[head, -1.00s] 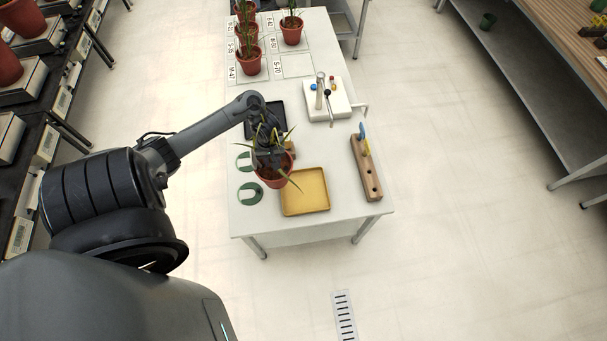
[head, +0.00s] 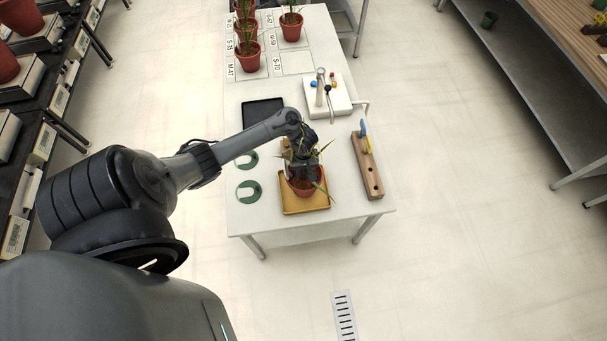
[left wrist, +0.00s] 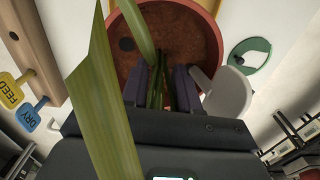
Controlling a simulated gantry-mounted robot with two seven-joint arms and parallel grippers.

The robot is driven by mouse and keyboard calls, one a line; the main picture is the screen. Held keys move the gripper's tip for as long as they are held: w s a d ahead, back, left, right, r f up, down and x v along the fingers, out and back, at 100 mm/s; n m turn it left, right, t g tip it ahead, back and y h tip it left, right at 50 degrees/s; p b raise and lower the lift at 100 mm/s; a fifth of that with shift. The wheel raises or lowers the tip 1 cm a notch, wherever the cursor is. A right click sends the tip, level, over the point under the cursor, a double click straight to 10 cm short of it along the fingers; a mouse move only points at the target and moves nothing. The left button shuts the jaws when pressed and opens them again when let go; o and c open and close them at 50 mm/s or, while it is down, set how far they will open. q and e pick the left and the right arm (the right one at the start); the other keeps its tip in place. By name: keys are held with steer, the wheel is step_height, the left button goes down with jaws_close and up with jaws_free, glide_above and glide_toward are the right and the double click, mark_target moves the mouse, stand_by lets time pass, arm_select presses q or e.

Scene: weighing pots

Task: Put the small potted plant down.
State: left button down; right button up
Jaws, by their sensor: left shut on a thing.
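The small potted plant, a red-brown pot (head: 304,187) with long green leaves, is at the yellow tray (head: 300,208) on the white table. The pot covers most of the tray; I cannot tell whether it touches it. My left gripper (head: 302,158) is above the pot, shut on the plant's stem. In the left wrist view the two dark fingers (left wrist: 163,90) close around the green stem, with the pot (left wrist: 188,38) and its brown soil beyond. A pale grey tag (left wrist: 228,93) stands by the right finger. My right gripper is not in view.
A wooden block (head: 367,170) with holes and tags marked FEED (left wrist: 9,91) and DRY (left wrist: 28,118) stands right of the tray. Green rings (head: 249,192) lie left. A black tray (head: 263,111), a white stand (head: 328,98) and other potted plants (head: 247,57) are farther back.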

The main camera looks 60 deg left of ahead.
mark_target(304, 179)
arm_select(q)
steer(key=shift+f+b, duration=0.6)
steer(key=shift+f, duration=1.15)
steer(key=shift+a, duration=0.1)
steer(key=c, duration=0.8)
jaws_free()
steer(key=shift+c, duration=0.2)
